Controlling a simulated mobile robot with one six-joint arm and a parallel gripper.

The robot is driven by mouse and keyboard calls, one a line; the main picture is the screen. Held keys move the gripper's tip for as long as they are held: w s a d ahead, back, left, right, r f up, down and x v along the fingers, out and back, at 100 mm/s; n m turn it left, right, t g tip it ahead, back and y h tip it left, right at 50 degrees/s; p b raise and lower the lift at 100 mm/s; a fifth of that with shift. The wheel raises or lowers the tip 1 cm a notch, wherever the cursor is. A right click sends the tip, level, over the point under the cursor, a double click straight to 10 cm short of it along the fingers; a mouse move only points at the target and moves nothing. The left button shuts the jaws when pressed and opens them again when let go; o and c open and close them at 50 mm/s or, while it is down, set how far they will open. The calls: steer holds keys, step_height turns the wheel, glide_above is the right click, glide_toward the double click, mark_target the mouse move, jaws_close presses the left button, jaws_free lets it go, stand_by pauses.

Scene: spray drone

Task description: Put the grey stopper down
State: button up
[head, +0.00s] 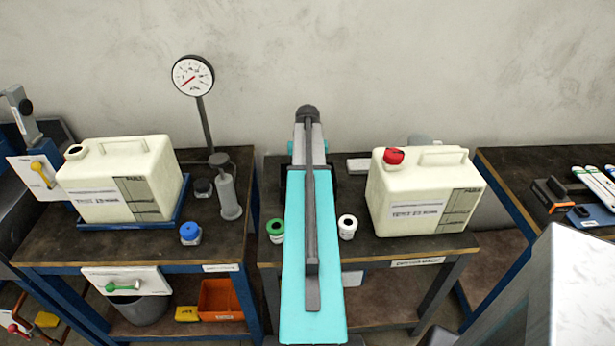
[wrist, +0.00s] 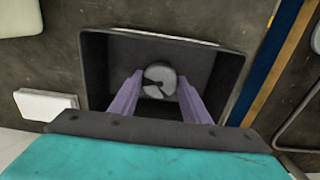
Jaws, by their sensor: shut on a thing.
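My gripper (wrist: 160,95) shows in the wrist view as two purple fingers over a dark tray (wrist: 94,75). The grey stopper (wrist: 160,74), round with a dark slot-like mark, sits between the fingertips, and the fingers are shut on it. It lies within the tray's outline; I cannot tell whether it touches the tray floor. In the head view my teal arm hides the gripper, the stopper and most of the tray.
In the head view, a jug with a red cap (head: 420,200) stands right of my arm. A white cap (head: 347,227) and a green cap (head: 276,230) flank the arm. Another jug (head: 120,180), a gauge (head: 193,76) and a blue-capped jar (head: 190,233) stand on the left bench.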

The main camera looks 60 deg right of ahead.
steer(key=o, duration=1.4)
steer(key=shift+r, duration=0.2)
steer(key=shift+r+b, duration=1.05)
steer(key=shift+r, duration=4.8)
